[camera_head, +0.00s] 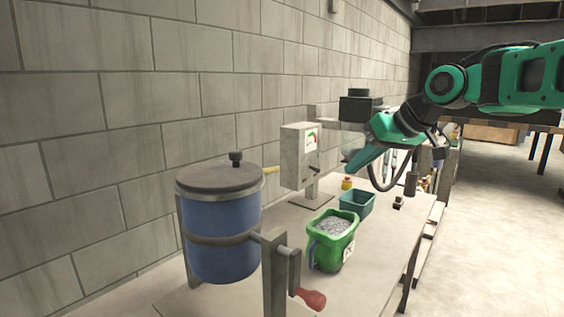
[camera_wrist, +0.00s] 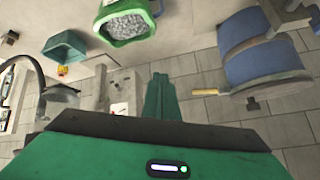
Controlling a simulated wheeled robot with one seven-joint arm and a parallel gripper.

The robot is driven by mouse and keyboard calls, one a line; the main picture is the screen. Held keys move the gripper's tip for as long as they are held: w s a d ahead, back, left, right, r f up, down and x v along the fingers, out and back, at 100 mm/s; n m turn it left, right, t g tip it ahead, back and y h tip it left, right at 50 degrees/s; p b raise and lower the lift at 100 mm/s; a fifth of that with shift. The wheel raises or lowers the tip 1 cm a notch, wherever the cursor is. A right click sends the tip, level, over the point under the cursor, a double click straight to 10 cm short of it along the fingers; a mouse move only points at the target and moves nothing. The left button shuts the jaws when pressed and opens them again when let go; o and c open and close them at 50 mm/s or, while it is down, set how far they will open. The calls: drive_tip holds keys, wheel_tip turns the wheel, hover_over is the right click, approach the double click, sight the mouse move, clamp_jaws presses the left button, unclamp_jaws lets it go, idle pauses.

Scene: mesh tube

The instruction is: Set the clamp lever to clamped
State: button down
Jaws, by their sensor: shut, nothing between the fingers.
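My gripper (camera_head: 352,163) is shut and empty, above the bench near the grey box. Its green fingers (camera_wrist: 161,98) lie together in the wrist view. A short yellow handle (camera_head: 270,170) shows between the blue drum and the grey box. It also shows in the wrist view (camera_wrist: 209,92), to the right of my fingers and apart from them. A red-handled crank (camera_head: 312,298) sits on a grey post at the drum's front. No label tells which handle is the clamp lever. The grey box (camera_head: 294,158) carries a dial with red and green.
The blue drum (camera_head: 222,238) with a dark lid stands at the left. A green jug of grey grains (camera_head: 331,252) and a teal bin (camera_head: 357,202) stand on the pale bench (camera_head: 375,265). A block wall is behind. The bench front is mostly clear.

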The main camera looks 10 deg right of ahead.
sight(269, 171)
drive_tip(key=w+a+r+n+y, duration=0.2)
drive_tip(key=a+r+n+y, duration=0.1)
drive_tip(key=a+r, duration=0.6)
drive_tip(key=shift+w+a+n+y, duration=0.25)
drive_tip(key=shift+n+y, duration=0.15)
drive_tip(key=shift+n, duration=0.4)
drive_tip(key=shift+f, duration=0.1)
drive_tip(key=s+d+f+x, duration=0.1)
drive_tip(key=f+x, duration=0.1)
drive_tip(key=x, duration=1)
drive_tip(key=shift+a+f, duration=0.25)
drive_tip(key=shift+f, duration=0.1)
drive_tip(key=shift+d, duration=0.1)
